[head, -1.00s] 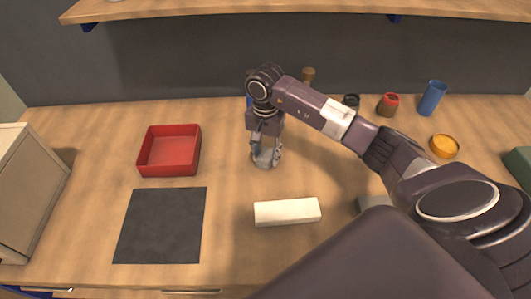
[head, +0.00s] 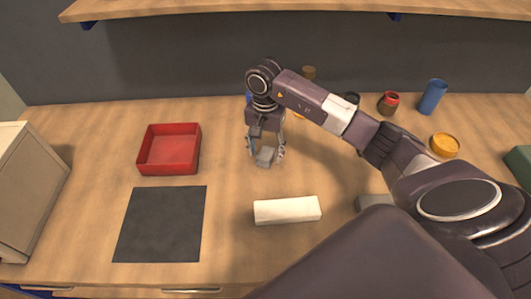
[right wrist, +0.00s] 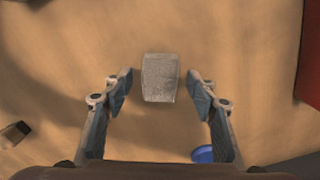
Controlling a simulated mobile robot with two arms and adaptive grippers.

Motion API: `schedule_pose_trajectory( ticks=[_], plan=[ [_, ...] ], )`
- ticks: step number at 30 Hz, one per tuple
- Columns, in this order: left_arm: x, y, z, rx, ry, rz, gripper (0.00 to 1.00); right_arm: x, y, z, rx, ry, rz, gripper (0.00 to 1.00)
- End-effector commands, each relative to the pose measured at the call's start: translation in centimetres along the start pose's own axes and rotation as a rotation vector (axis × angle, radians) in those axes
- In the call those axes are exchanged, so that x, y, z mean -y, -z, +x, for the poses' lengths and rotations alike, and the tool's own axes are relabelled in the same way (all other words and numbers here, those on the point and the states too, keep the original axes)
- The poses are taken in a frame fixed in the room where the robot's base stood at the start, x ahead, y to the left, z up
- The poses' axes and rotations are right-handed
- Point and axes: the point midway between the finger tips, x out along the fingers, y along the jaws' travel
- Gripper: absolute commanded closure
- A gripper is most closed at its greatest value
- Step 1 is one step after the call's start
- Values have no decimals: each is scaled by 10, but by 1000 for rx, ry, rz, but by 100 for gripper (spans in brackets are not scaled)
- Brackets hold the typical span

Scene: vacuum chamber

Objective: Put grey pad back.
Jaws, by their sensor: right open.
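The grey pad, a small light-grey block (head: 266,157), sits on the wooden table below my right gripper (head: 265,153). In the right wrist view the pad (right wrist: 160,78) lies between the two spread fingertips of my right gripper (right wrist: 160,88), with a gap on each side. The fingers are open and do not touch it. My left gripper is not in view.
A red tray (head: 168,168) and a dark mat (head: 162,225) are to the left. A white block (head: 287,210) lies in front. A grey object (head: 374,201) is partly hidden by my arm. A blue cup (head: 432,97), red jar (head: 389,103) and orange dish (head: 445,146) stand right.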

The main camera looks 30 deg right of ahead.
Motion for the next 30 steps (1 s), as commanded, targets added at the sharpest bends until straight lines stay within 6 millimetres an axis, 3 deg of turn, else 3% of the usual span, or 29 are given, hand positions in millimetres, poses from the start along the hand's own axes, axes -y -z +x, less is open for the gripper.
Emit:
schedule_pose_trajectory(
  ticks=[9, 15, 21, 30],
  plan=[
    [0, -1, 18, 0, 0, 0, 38, 1, 1, -68, -6, 4, -1, 47],
    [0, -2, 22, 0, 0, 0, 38, 0, 1, -98, -4, 2, 0, 47],
    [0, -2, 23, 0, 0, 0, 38, 0, 0, -109, -1, 0, -1, 47],
    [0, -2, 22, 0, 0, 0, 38, 0, 0, -109, -1, 0, -1, 47]
  ],
)
